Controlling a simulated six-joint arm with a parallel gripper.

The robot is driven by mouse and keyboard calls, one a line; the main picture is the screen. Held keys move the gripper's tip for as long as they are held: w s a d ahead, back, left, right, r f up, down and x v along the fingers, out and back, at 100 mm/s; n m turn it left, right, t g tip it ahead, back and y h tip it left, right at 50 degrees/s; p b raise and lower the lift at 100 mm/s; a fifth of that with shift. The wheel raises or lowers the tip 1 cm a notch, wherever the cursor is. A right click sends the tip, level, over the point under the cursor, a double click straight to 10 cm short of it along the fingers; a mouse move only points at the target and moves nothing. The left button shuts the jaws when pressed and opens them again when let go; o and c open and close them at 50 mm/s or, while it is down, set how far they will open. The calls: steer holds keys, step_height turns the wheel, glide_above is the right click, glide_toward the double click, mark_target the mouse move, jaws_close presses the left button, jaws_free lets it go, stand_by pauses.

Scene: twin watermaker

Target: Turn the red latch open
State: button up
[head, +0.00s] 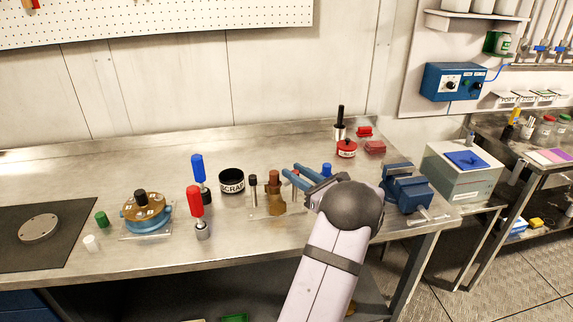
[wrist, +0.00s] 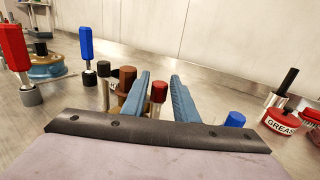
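A small red cap on a metal post (wrist: 159,92), which looks like the red latch, stands between the two blue fingers of my gripper (wrist: 160,76) in the wrist view. The fingers are apart, and I see no clear contact with the cap. In the head view my gripper (head: 292,169) reaches left over the bench, just right of a brown fitting (head: 274,192) on a clear plate. The red cap is mostly hidden there by the fingers. The brown fitting also shows left of the fingers in the wrist view (wrist: 127,77), partly covered by the left finger.
Red-handled (head: 194,201) and blue-handled (head: 198,170) tools stand left, near a black SCRAP cup (head: 232,182). A dark-topped post (head: 253,185) stands beside the fitting. A red GREASE tin (head: 346,149) is behind; a blue vise (head: 405,188) is right. Bench left of the cup is partly clear.

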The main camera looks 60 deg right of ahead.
steer(key=shift+p+x, duration=0.4)
steer(key=shift+x, duration=1.8)
steer(key=shift+c, duration=0.4)
jaws_close()
